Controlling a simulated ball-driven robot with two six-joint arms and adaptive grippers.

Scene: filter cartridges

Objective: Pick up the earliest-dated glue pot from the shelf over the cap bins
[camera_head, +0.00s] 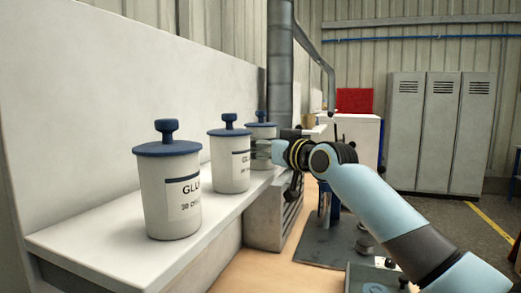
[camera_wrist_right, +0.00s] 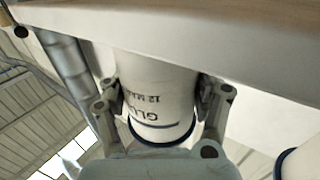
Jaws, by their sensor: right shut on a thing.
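Three white glue pots with blue knobbed lids stand in a row along the pale shelf (camera_head: 110,250). The near pot (camera_head: 168,195) has a label reading "GLU" and a partly legible date that seems to start with 30. The middle pot (camera_head: 228,165) has its label mostly turned away. My right gripper (camera_head: 262,149) is shut on the far pot (camera_head: 262,130), its fingers on either side of the body. In the right wrist view this pot (camera_wrist_right: 155,85) appears upside down, its label showing "GLU" and "12 M". I cannot tell whether its base touches the shelf. My left gripper is out of view.
A grey vertical duct (camera_head: 280,70) rises behind the far pot. Grey lockers (camera_head: 437,130) and a red panel (camera_head: 354,100) stand at the back. A dark metal plate (camera_head: 325,247) lies on the wooden bench below the shelf.

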